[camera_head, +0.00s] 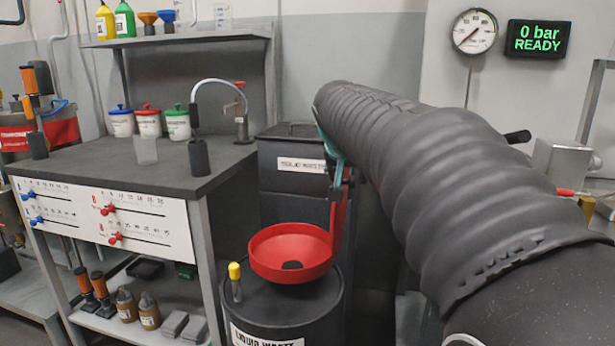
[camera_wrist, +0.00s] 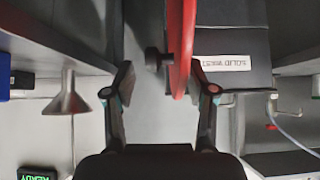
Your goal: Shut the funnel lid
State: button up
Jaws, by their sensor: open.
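The red funnel (camera_head: 291,252) sits on top of the black liquid waste drum (camera_head: 285,312), its bowl uncovered. Its red lid (camera_head: 340,217) stands upright at the bowl's right rim, seen nearly edge-on. In the wrist view the lid (camera_wrist: 181,45) is a narrow red strip with a dark knob (camera_wrist: 153,59) on its left side. My gripper (camera_wrist: 162,82) is open, with one finger on each side of the lid's end, the right finger closer. I cannot tell whether a finger touches it. In the head view my gripper (camera_head: 334,165) is at the lid's top, partly hidden by my arm.
A black solid waste bin (camera_head: 290,180) stands behind the funnel. A yellow-capped item (camera_head: 235,282) stands on the drum, left of the bowl. The workbench (camera_head: 150,172) with cups and a curved spout is to the left. The space above the bowl looks clear.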

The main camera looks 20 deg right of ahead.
jog(key=shift+x, duration=0.9)
grip_shut()
jog(key=shift+w+a, duration=0.15)
jog(key=shift+a, duration=0.05)
